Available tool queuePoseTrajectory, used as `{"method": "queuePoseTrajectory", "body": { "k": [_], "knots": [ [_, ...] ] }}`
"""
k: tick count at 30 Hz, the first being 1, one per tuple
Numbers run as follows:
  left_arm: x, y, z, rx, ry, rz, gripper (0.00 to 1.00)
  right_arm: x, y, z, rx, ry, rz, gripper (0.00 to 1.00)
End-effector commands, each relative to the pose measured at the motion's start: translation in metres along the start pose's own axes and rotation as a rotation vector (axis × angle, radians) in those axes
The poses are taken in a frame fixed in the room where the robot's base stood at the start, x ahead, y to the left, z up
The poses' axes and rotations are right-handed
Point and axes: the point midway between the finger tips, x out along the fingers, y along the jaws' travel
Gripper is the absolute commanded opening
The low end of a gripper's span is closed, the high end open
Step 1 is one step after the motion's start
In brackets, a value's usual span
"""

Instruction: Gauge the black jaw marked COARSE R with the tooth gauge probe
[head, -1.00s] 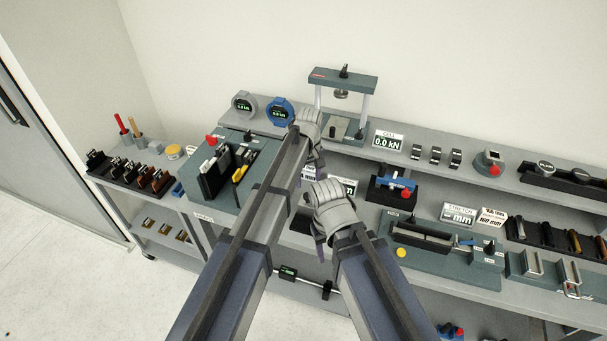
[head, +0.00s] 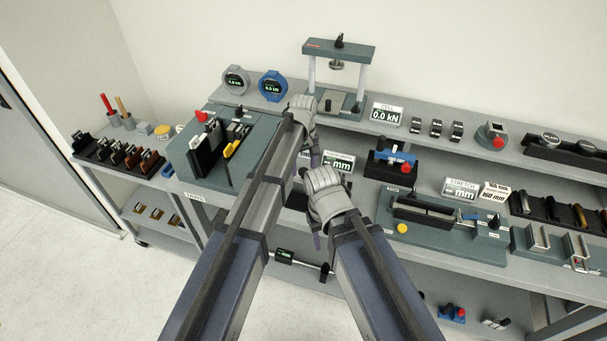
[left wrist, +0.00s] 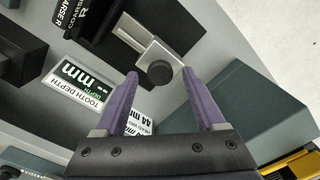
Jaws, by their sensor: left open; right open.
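In the left wrist view the black jaw marked COARSE R (left wrist: 68,16) is at the top left, partly cut off by the frame. Beside it, to its right, is a silver bracket-like piece with a black knob (left wrist: 160,73), which looks like the tooth gauge probe. My left gripper (left wrist: 158,75) is open, its purple fingers apart, with the knob in line with the gap; I cannot tell how far beyond the tips it lies. In the head view my left gripper (head: 315,157) hides the jaw and probe. My right gripper (head: 322,238) hangs lower, empty, fingers barely visible.
The TOOTH DEPTH display (left wrist: 80,84) stands left of the left fingers. A teal block with black holders (head: 203,158) is left of my left arm. A blue device with a red knob (head: 390,160) and the stretch fixture (head: 440,212) are to the right. A press frame (head: 338,75) stands behind.

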Motion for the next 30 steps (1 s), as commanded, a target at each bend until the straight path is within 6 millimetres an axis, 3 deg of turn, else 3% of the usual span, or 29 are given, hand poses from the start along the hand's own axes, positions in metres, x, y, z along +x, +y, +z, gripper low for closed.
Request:
{"method": "queuePoseTrajectory", "body": {
  "k": [3, 12, 30],
  "knots": [
    [0.0094, 0.0000, 0.0000, 0.000, 0.000, 0.000, 0.71, 0.0094, -0.0009, -0.0005, 0.000, 0.000, 0.000, 0.55],
    [0.0083, 0.0000, 0.0000, 0.000, 0.000, 0.000, 0.69, 0.0083, -0.0008, -0.0005, 0.001, 0.000, 0.000, 0.55],
    [0.0084, -0.0001, 0.0001, 0.000, 0.000, 0.000, 0.02, 0.0084, -0.0008, -0.0005, 0.000, 0.000, 0.000, 0.55]
  ]
}}
